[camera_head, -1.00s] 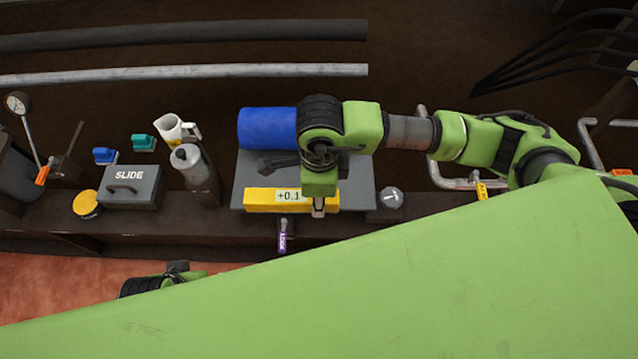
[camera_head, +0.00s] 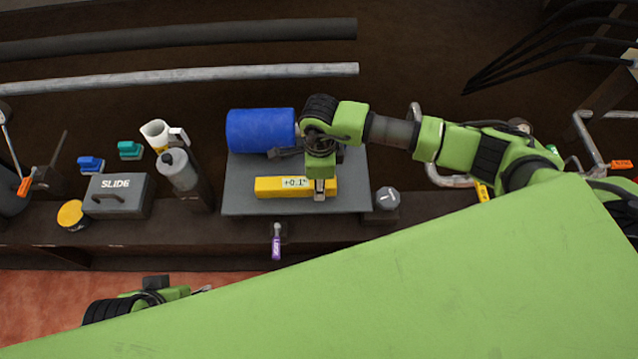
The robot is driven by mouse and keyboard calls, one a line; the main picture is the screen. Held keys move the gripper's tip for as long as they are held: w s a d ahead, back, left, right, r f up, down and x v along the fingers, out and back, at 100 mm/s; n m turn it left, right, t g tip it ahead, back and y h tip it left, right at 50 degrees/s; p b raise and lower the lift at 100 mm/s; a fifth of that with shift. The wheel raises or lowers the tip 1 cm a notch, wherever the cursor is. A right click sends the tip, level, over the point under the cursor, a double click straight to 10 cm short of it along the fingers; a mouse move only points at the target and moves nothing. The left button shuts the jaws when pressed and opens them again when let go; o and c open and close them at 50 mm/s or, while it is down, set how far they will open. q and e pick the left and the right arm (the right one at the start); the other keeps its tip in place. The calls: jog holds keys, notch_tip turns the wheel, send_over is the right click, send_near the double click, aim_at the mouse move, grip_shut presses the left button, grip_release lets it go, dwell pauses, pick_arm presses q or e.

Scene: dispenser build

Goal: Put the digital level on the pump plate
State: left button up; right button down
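The digital level is a yellow bar (camera_head: 272,187) with a small display reading about +0.1. It lies on the grey pump plate (camera_head: 240,205), along its front part, in front of the blue cylinder (camera_head: 258,130). My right gripper (camera_head: 319,188) points down over the right part of the level. Its fingertips overlap the level in this view, and the arm hides whether they are closed on it. My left gripper (camera_head: 200,290) is low at the left, over the reddish floor and away from the plate; its fingers are mostly hidden by my green body.
Left of the plate stand a grey bottle (camera_head: 180,172), a white jug (camera_head: 157,134), a grey SLIDE box (camera_head: 118,195) and a yellow round tin (camera_head: 71,214). A grey knob (camera_head: 387,198) sits right of the plate. A purple tag (camera_head: 276,247) hangs at the front edge.

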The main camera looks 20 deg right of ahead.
dwell(0.3)
jog(key=c, duration=1.6)
grip_release()
jog(key=shift+r, duration=0.1)
